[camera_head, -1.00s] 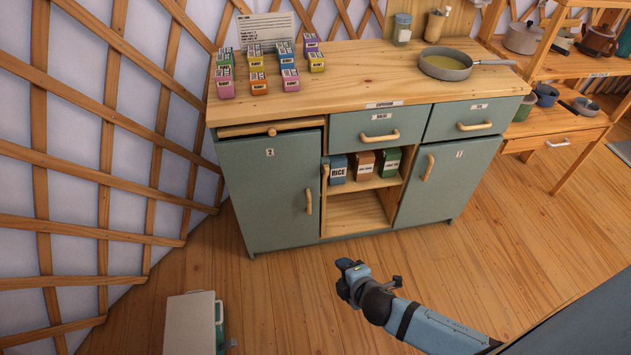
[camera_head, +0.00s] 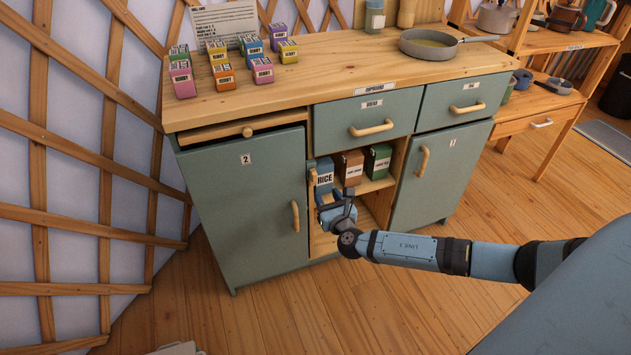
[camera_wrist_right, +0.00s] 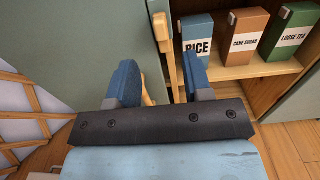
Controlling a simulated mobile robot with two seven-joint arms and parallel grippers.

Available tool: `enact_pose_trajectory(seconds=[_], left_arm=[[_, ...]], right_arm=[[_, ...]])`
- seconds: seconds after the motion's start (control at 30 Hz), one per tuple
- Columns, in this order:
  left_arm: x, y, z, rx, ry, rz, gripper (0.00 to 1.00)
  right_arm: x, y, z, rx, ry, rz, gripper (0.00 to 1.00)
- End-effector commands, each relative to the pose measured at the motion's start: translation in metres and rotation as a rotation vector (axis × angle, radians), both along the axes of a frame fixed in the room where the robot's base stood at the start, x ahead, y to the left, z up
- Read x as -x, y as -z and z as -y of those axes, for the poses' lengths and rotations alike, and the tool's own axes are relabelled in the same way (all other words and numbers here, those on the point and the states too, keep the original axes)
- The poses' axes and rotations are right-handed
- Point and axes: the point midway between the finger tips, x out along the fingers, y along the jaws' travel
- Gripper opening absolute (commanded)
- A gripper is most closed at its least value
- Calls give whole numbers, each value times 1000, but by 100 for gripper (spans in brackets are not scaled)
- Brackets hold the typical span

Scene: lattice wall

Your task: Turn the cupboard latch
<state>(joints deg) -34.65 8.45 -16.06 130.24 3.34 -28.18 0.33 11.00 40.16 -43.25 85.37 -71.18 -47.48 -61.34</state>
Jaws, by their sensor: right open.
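The green cupboard (camera_head: 255,210) has a left door marked 2, which is closed. A small upright wooden latch (camera_head: 312,180) sits at the door's right edge, beside the open shelf. It also shows in the right wrist view (camera_wrist_right: 172,62), just ahead of the fingers. The door's wooden handle (camera_head: 295,216) is below and left of the latch; part of it shows between the fingers in the wrist view (camera_wrist_right: 147,93). My right gripper (camera_head: 338,202) is open in front of the shelf, with nothing held; in the wrist view its fingers (camera_wrist_right: 160,78) stand apart. My left gripper is out of view.
The shelf holds a blue rice box (camera_head: 324,176), a brown box (camera_head: 350,167) and a green box (camera_head: 378,161), close to my right gripper. Several small boxes and a pan (camera_head: 428,45) stand on the countertop (camera_head: 330,65). The floor in front is mostly clear.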

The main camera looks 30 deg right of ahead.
Motion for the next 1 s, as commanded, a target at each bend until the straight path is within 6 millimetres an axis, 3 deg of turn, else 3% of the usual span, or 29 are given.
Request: enact_pose_trajectory(seconds=[0.2,0.4,0.83,0.87,1.0], left_arm=[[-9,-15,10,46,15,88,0],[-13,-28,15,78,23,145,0],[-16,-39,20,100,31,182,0],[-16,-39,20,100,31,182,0],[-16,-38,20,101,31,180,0]], right_arm=[[-47,2,11,-1,1,2,46],[-75,1,18,-2,0,1,46],[-85,0,20,-3,0,0,46],[-85,0,20,-3,0,0,44],[-85,0,20,-3,0,0,12]])
